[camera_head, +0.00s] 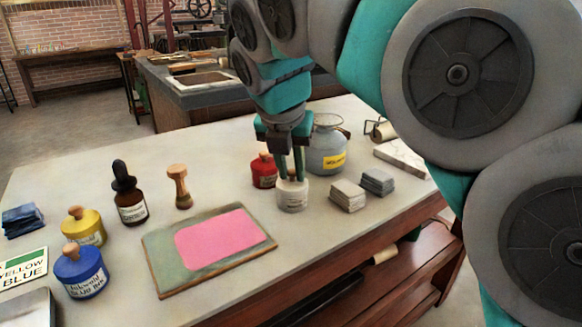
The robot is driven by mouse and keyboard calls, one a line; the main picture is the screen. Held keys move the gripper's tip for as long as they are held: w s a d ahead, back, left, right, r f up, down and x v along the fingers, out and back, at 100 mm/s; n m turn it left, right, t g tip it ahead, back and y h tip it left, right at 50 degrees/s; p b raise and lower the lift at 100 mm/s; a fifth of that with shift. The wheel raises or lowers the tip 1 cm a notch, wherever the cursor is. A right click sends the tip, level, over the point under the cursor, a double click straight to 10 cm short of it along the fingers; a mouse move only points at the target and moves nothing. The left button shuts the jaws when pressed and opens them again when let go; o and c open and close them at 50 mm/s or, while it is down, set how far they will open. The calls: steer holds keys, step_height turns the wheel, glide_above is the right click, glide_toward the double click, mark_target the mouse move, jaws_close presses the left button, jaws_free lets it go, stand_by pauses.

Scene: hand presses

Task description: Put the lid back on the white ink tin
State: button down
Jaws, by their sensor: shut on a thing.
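The white ink tin (292,198) stands upright on the pale table, with a dark-printed label facing me. My gripper (291,178) points straight down right over it. Its two green fingers are shut on the lid's small knob, which they mostly hide. The lid is at the tin's top; I cannot tell whether it rests fully on the rim or is just above it.
A red tin (264,171) stands close behind left, and a grey jar (327,148) close behind right. Grey block stacks (347,196) sit to the right. A board (157,268) with a pink sheet (222,238) lies in front left. The table's front edge is near.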

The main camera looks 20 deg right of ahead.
steer(key=shift+c, duration=0.8)
jaws_free()
steer(key=shift+w+r, duration=0.1)
steer(key=shift+r, duration=3.4)
steer(key=shift+c, duration=0.2)
steer(key=c, duration=1.4)
